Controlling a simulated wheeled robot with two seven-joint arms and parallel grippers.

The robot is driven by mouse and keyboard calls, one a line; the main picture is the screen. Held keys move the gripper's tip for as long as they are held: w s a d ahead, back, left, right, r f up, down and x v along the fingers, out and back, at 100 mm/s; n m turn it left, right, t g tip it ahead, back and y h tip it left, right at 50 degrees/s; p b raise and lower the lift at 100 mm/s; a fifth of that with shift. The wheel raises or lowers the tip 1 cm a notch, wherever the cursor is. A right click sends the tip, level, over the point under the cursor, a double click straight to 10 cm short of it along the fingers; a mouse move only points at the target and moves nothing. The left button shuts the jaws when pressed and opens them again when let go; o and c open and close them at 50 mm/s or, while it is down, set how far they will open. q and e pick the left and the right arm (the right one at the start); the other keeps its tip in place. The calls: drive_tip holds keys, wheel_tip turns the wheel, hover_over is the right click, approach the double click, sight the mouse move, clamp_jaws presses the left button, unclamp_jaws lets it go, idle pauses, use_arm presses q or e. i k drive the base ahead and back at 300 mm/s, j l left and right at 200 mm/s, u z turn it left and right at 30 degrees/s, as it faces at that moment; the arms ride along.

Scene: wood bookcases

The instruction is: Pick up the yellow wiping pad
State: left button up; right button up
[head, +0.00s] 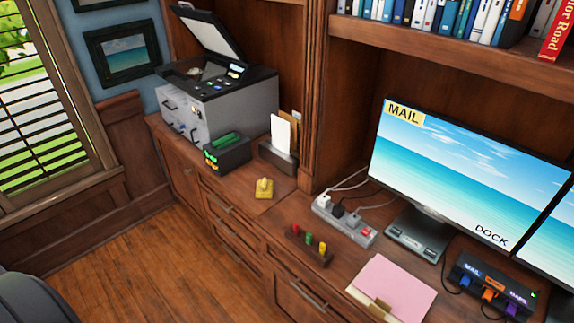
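The yellow wiping pad (264,188) lies on the wooden counter (236,196), near its front edge and left of the vertical wood post. It looks like a small yellow block with a raised part on top. Nothing covers it. Neither of my grippers shows in the head view, so I cannot see whether they are open or shut.
Behind the pad stand a dark box with green and yellow items (227,154) and a holder with white paper (281,143). A printer (217,103) with its lid raised is farther back. To the right are a power strip (344,221), a small peg rack (309,247) and a pink folder (392,289).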

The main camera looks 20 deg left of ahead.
sight(264, 188)
drive_tip(key=i+j+z, duration=0.1)
drive_tip(key=j, duration=0.5)
drive_tip(key=i+j+z, duration=0.1)
drive_tip(key=j, duration=0.55)
drive_tip(key=i+j+z, duration=0.15)
drive_tip(key=j, duration=0.5)
